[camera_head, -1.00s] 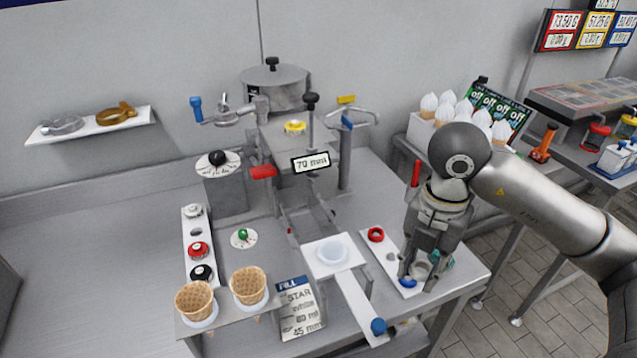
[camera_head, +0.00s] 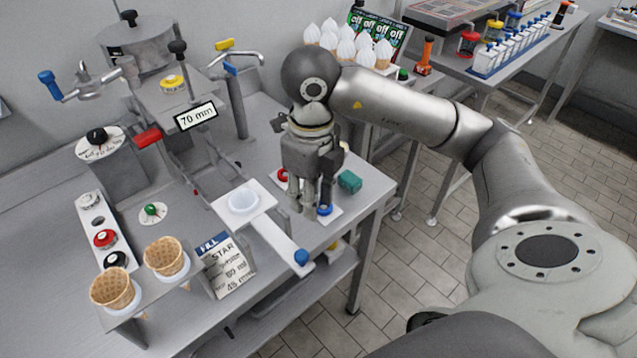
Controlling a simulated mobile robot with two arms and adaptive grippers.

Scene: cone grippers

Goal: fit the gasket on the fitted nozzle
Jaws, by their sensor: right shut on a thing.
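My right gripper (camera_head: 307,207) points down over the white strip (camera_head: 334,216) at the table's right end. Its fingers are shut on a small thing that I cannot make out. A red ring (camera_head: 282,175) lies on the strip left of the fingers, partly hidden. A blue ring (camera_head: 325,210) lies close beside the fingertips. Which of these is the gasket, I cannot tell. The machine (camera_head: 175,100) with the 70 mm sign stands to the left. I cannot make out the fitted nozzle on it. My left gripper is not in view.
A teal block (camera_head: 349,181) stands right of the gripper. A white plate with a shallow dish (camera_head: 243,201) lies in front of the machine. Two waffle cones (camera_head: 166,256) stand in a holder at front left. A rack (camera_head: 103,228) holds silver, red and black pieces.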

